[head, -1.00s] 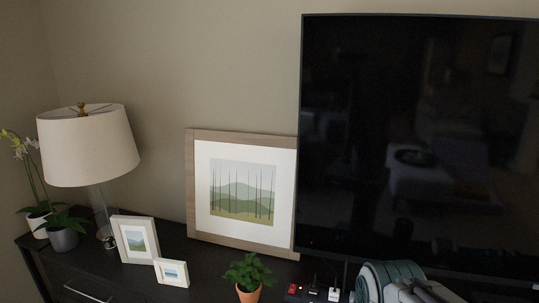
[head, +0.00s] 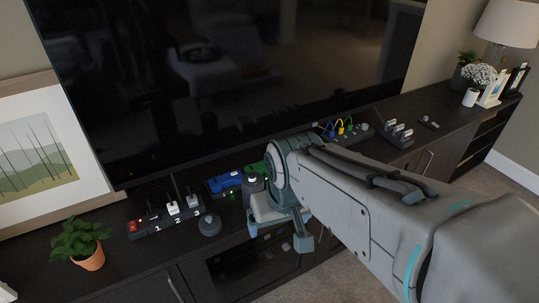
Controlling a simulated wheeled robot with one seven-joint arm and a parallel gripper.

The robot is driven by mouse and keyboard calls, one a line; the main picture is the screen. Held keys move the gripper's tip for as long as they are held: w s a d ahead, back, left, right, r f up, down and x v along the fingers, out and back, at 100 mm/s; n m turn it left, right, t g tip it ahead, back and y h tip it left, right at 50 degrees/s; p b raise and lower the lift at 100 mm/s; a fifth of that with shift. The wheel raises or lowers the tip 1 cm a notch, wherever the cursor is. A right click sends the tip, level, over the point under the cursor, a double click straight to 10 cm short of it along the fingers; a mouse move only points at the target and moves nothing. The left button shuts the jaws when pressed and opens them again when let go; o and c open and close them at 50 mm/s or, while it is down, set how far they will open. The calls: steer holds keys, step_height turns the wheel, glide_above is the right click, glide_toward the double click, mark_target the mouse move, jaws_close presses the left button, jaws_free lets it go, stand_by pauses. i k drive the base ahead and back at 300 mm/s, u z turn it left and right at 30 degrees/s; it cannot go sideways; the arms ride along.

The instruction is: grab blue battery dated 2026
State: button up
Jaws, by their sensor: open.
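A blue block (head: 225,182), which looks like a battery, lies on the dark media console below the television, in or on a dark holder. I cannot read any date on it. A green piece (head: 257,167) sits just right of it, partly hidden by my arm. My gripper (head: 278,231) points down in front of the console's front edge, right of and nearer than the blue block. Its fingers are apart, with nothing seen between them.
A dark power strip (head: 166,217) with white plugs and a red switch lies left, beside a round grey puck (head: 209,224). A potted plant (head: 80,243) stands farther left. Colored cables (head: 341,126) and chargers (head: 397,132) lie right. The large television (head: 230,75) stands behind.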

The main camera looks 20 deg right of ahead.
mark_target(252, 176)
steer(key=u, duration=1.7)
steer(key=i, duration=0.8)
steer(key=z, duration=2.5)
